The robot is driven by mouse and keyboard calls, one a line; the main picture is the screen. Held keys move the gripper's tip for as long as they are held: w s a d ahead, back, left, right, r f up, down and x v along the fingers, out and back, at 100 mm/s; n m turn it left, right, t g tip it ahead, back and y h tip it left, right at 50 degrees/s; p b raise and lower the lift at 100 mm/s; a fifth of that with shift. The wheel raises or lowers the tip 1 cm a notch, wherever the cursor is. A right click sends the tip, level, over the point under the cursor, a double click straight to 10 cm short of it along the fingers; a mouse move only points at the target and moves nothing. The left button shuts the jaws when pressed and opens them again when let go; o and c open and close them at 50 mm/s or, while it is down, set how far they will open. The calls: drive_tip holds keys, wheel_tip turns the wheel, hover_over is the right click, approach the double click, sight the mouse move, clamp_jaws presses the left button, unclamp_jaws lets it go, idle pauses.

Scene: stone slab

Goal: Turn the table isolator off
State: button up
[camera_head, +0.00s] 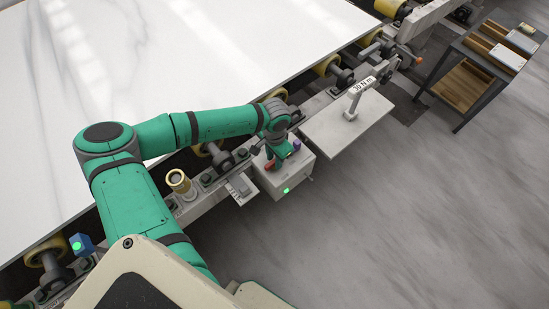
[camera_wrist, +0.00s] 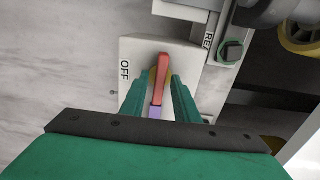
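The table isolator is a pale box (camera_head: 292,178) with a lit green lamp (camera_head: 286,190) on its side, at the slab table's edge. In the wrist view its white face (camera_wrist: 128,50) carries the word OFF at the left. Its red handle (camera_wrist: 163,68) has a purple end (camera_wrist: 155,112) and stands nearly upright in that picture, not turned towards OFF. My gripper (camera_wrist: 161,76) is over the box, with its green fingers on either side of the handle. Narrow gaps show beside the handle, so the fingers look open. In the head view my gripper (camera_head: 279,155) hides much of the box top.
A large white stone slab (camera_head: 150,60) lies on rollers behind my arm. A pale plate (camera_head: 345,128) with a labelled upright holder (camera_head: 355,98) is right of the box. A shelf cart (camera_head: 478,75) stands at the upper right. Grey floor at the lower right is free.

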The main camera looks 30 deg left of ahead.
clamp_jaws()
drive_tip(key=shift+m, duration=0.5)
drive_tip(key=m, duration=0.3)
drive_tip(key=shift+m, duration=0.4)
drive_tip(key=m, duration=0.3)
drive_tip(key=shift+m, duration=0.3)
drive_tip(key=m, duration=0.4)
drive_tip(key=shift+m, duration=0.3)
drive_tip(key=m, duration=0.4)
drive_tip(key=shift+m, duration=0.4)
